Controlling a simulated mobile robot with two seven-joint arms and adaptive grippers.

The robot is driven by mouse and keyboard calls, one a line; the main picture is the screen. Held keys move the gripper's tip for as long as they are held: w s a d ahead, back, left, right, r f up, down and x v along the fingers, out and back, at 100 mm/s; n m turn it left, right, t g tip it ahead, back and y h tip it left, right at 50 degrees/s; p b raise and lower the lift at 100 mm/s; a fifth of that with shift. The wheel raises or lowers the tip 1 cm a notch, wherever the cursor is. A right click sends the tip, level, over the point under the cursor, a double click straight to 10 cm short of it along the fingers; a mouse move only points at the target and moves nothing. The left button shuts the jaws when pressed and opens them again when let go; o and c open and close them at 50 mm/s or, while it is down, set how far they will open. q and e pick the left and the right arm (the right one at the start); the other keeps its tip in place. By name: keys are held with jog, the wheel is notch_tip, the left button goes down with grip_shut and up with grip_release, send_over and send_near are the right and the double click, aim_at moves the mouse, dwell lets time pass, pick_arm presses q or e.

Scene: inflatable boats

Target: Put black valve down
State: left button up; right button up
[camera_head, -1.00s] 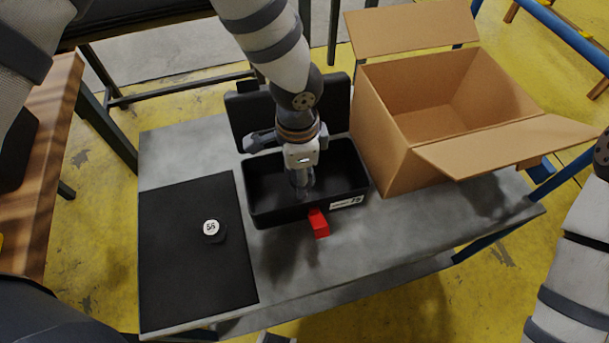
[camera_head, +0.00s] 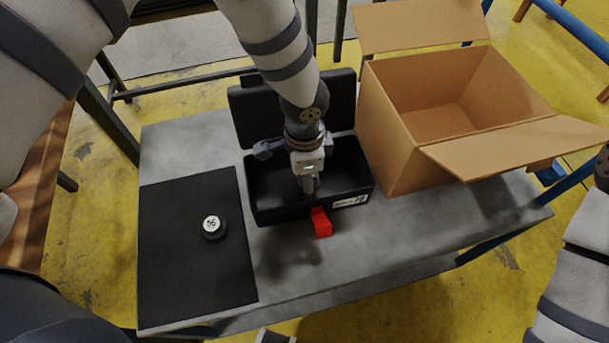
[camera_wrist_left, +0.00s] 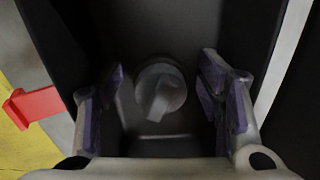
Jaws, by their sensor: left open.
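A dark valve (camera_wrist_left: 160,90) with a raised grip bar lies on the floor of the black case (camera_head: 258,208), seen in the left wrist view. My left gripper (camera_head: 308,184) reaches down into the case. In the left wrist view the left gripper (camera_wrist_left: 162,108) is open, with a finger on each side of the valve and visible gaps between. The gripper hides the valve in the head view. A black round part with a white numbered top (camera_head: 213,226) stands on the black mat (camera_head: 190,275).
A red latch (camera_head: 321,223) sticks out from the case front; the lid (camera_head: 250,115) stands open behind. An open cardboard box (camera_head: 395,150) stands to the right. The grey table (camera_head: 420,225) is bare in front of the case and box.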

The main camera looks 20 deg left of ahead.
pick_arm(q)
notch_tip(320, 180, up, 12)
jog(key=p, duration=0.1)
jog(key=shift+r+p, duration=0.2)
jog(key=shift+p, duration=0.1)
pick_arm(e)
jog(key=shift+w+r+t, duration=0.3)
jog(key=shift+w+r, duration=0.7)
